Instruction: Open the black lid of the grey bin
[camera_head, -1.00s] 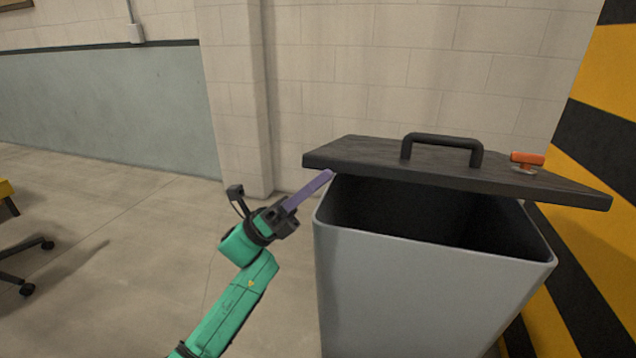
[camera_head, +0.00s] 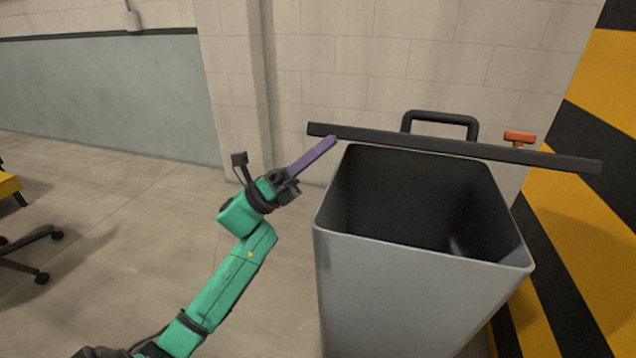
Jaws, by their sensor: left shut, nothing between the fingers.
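The grey bin (camera_head: 420,290) stands right of centre, with its open mouth facing up and its dark inside showing. The black lid (camera_head: 450,146) is tilted up at the bin's far side and shows nearly edge-on. Its black handle (camera_head: 440,116) and an orange-red knob (camera_head: 520,137) rise behind the edge. My left gripper (camera_head: 330,142), with purple fingers on a green arm, is shut and empty. Its fingertips are close to the lid's left front edge; I cannot tell if they touch it. My right gripper is not in view.
A pale block wall (camera_head: 420,60) stands behind the bin. A yellow and black striped panel (camera_head: 585,200) is close on the right. A wheeled chair base (camera_head: 35,250) is at the far left. The floor left of the bin is clear.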

